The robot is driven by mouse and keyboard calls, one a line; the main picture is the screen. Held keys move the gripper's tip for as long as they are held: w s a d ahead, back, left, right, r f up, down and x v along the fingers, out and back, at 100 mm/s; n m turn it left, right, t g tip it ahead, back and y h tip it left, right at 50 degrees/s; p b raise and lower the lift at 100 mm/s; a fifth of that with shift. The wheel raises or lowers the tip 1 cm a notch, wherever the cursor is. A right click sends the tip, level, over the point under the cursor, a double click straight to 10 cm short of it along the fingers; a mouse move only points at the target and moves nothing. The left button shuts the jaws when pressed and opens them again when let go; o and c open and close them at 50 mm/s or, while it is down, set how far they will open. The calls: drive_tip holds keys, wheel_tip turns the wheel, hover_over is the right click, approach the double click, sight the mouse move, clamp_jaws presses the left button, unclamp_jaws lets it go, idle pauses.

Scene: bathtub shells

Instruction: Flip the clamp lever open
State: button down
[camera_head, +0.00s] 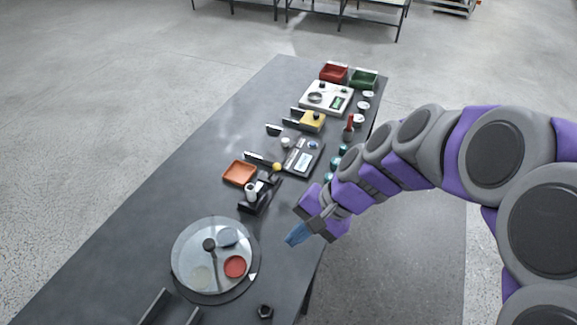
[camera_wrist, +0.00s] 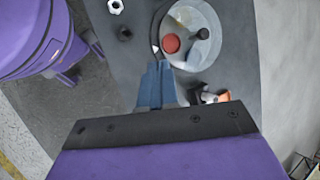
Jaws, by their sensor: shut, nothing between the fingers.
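A small black clamp fixture (camera_head: 250,203) with a whitish cylinder stands on the dark table, left of my gripper in the head view. The clamp also shows small and partly hidden behind my gripper's body in the wrist view (camera_wrist: 208,97). My gripper (camera_head: 291,240) has blue fingers, shut and empty. It hangs above the table's right edge, apart from the clamp. The closed fingertips show in the wrist view (camera_wrist: 157,66).
A round glass-topped plate (camera_head: 185,262) with a red disc and dark knob stands nearer. An orange tray (camera_head: 239,173) lies beyond the clamp. Several devices and bins line the far table. A black nut (camera_head: 265,311) lies near the front; the table's left side is clear.

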drive_tip(key=w+a+f+m+t+y+p, duration=0.2)
drive_tip(key=w+m, duration=0.3)
drive_tip(key=w, duration=0.5)
drive_tip(key=w+a+f+m+t+y+p, duration=0.1)
drive_tip(key=w+a+m+t+y, duration=0.15)
drive_tip(key=w+m, duration=0.45)
drive_tip(key=w+d+f+m+t+p, duration=0.1)
drive_tip(key=w+d+f+m, duration=0.2)
drive_tip(key=w+f, duration=0.3)
drive_tip(key=w+d+f+m+t+p, duration=0.1)
drive_tip(key=w+d+f+m+t, duration=0.1)
drive_tip(key=w+d+f+m, duration=0.2)
drive_tip(key=w+f+m+h, duration=0.1)
drive_tip(key=w+f, duration=0.1)
drive_tip(key=w, duration=0.1)
drive_tip(key=shift+w+d, duration=0.15)
drive_tip(key=shift+d, duration=0.1)
drive_tip(key=shift+f, duration=0.1)
drive_tip(key=b+x, duration=0.2)
drive_tip(key=x, duration=0.8)
